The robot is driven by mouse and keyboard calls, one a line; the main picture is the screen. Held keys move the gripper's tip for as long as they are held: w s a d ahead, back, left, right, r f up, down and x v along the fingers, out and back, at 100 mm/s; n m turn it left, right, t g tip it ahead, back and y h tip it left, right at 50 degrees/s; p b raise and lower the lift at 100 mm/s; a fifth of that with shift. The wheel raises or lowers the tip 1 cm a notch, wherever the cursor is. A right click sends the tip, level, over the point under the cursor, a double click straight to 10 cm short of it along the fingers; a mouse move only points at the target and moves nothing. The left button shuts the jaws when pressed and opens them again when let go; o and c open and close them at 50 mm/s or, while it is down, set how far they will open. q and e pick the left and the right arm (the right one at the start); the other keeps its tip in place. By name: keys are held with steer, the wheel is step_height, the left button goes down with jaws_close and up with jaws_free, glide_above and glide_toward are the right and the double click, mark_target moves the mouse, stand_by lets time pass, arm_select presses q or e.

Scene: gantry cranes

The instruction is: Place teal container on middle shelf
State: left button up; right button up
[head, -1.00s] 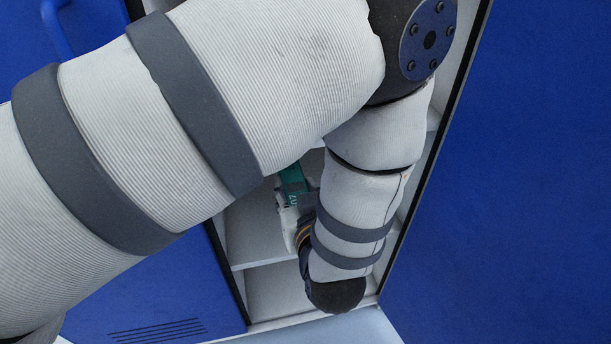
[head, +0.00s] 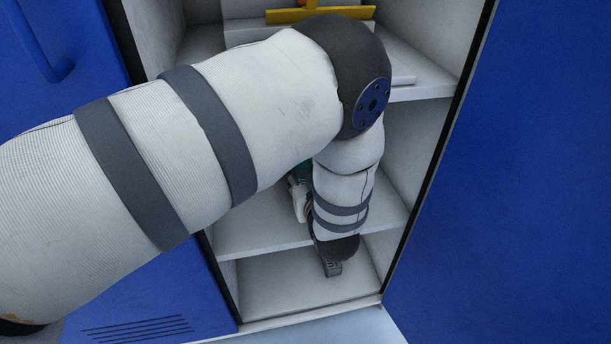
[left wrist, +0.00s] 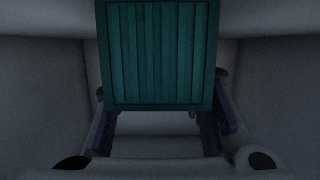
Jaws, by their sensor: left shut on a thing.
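The teal container (left wrist: 158,52) fills the upper middle of the left wrist view, its ribbed face towards the camera. My left gripper (left wrist: 160,112) is shut on it, with one dark finger at each side. My left gripper (head: 299,196) is mostly hidden there too, inside the open cabinet. It appears over the middle shelf (head: 262,230); whether the container touches that shelf is hidden. My right gripper is not in view.
The upper shelf (head: 425,92) holds a white object with a yellow part (head: 290,16). Blue doors stand at the left (head: 60,100) and right (head: 510,180), and the cabinet side walls are close around my arm.

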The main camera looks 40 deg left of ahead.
arm_select(q)
steer(key=shift+f, duration=0.15)
steer(key=o, duration=1.2)
steer(key=shift+o, duration=0.2)
steer(key=shift+r, duration=0.3)
steer(key=p+v, duration=0.3)
steer(key=v, duration=0.8)
steer(key=shift+d, duration=0.1)
steer(key=shift+s+d+r, duration=0.1)
steer(key=shift+s+d, duration=0.2)
